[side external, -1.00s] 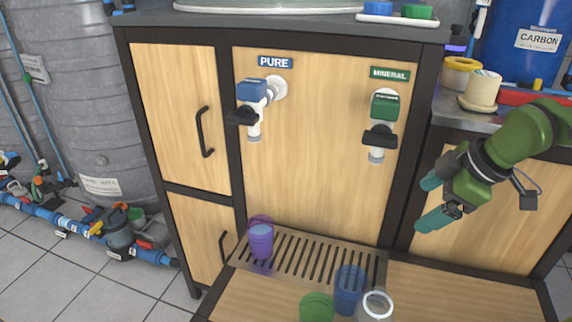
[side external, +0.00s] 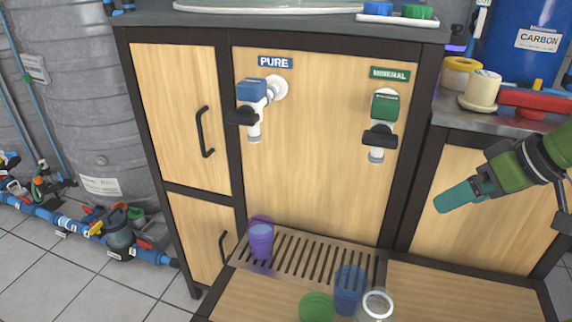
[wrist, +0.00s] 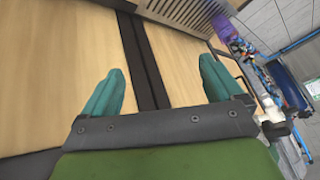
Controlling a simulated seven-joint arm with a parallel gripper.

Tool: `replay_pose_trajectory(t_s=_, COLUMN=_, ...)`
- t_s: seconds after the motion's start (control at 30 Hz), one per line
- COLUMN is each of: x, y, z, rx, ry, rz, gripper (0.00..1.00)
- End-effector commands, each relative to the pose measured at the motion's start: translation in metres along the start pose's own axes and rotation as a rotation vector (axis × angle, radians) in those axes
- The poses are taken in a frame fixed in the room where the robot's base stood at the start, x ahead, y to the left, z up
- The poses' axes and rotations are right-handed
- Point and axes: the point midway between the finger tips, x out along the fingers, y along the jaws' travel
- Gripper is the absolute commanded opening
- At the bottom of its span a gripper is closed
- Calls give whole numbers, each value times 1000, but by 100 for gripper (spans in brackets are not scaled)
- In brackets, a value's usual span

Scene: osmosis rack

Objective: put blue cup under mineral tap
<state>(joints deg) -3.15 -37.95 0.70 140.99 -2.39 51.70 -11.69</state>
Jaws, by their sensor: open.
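The blue cup (side external: 350,288) stands upright at the front right edge of the slatted drain grate, and it is translucent. The mineral tap (side external: 382,125) has a green body and a dark lever, and it is mounted on the wood panel under the MINERAL sign (side external: 390,73). Its white spout points down above the grate's right side. My gripper (side external: 440,204) is at the right, apart from the cup and the tap. In the wrist view its two teal fingers (wrist: 160,92) are spread with nothing between them. The blue cup is not clearly visible in the wrist view.
A purple cup (side external: 261,240) stands on the left of the grate (side external: 300,258) below the pure tap (side external: 256,100). A green cup (side external: 316,307) and a clear cup (side external: 376,305) stand close beside the blue cup. Bare wood counter (side external: 450,290) lies to the right.

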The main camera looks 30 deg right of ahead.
Motion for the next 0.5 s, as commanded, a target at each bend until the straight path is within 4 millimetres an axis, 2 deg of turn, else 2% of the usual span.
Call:
replay_pose_trajectory(t_s=0.27, x=44, y=-37, z=-4, rx=-840, ry=-179, rz=-33, gripper=94)
replay_pose_trajectory(t_s=0.5, x=87, y=-77, z=6, rx=-1607, ry=-307, rz=-154, gripper=94)
